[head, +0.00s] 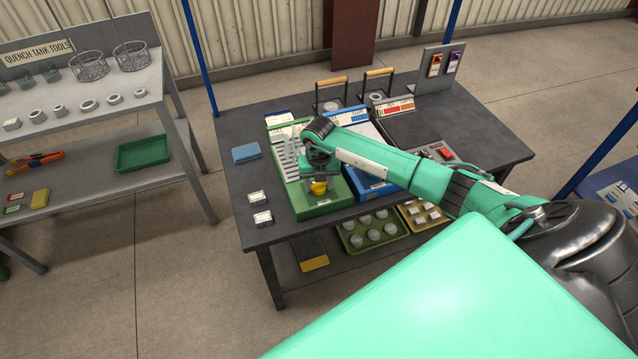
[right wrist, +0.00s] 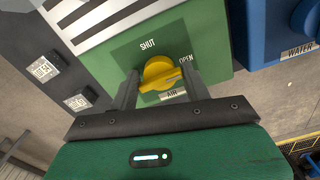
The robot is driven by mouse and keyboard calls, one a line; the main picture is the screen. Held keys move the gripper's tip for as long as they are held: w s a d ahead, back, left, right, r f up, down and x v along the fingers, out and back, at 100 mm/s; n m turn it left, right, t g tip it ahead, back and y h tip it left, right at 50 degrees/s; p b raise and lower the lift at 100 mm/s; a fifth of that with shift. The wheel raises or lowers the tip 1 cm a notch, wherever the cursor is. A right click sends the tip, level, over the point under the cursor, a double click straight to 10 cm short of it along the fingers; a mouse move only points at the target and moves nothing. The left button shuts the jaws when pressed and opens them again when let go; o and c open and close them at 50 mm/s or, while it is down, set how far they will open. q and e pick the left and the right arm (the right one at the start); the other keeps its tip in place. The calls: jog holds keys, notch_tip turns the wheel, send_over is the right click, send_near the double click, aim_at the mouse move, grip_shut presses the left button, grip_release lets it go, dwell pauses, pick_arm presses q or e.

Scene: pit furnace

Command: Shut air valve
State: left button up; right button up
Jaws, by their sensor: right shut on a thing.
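The air valve is a yellow knob (head: 319,188) on the front of a green box (head: 330,203) at the table's near edge. In the right wrist view the yellow knob (right wrist: 160,73) sits on the green panel (right wrist: 110,48), between a SHUT label above it, an OPEN label to its right and an AIR label below. My right gripper (right wrist: 158,82) is shut on the knob, one finger on each side. In the head view my right gripper (head: 319,180) comes down on the knob from above. My left gripper is not in view.
A blue box (head: 371,187) with a WATER label (right wrist: 299,50) stands just right of the green box. Two small tagged blocks (head: 262,218) and a blue block (head: 246,152) lie to the left. A tool shelf (head: 90,100) stands farther left.

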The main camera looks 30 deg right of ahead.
jog(key=shift+d+f+n+b, duration=0.1)
jog(key=shift+n+b, duration=0.55)
jog(key=shift+n, duration=0.15)
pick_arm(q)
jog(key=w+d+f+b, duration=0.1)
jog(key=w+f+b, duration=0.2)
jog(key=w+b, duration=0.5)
pick_arm(e)
jog(key=n+p, duration=0.1)
jog(key=n, duration=0.7)
jog(key=shift+n, duration=0.4)
jog(key=n+b, duration=0.2)
jog(key=n, duration=0.1)
jog(key=shift+n, duration=0.3)
jog(key=n+b, duration=0.2)
jog(key=n, duration=0.1)
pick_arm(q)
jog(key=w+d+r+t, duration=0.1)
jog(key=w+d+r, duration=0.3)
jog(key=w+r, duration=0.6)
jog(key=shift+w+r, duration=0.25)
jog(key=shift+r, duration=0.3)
pick_arm(e)
jog(key=shift+n, duration=0.4)
jog(key=o, duration=0.7)
jog(key=shift+r, duration=0.2)
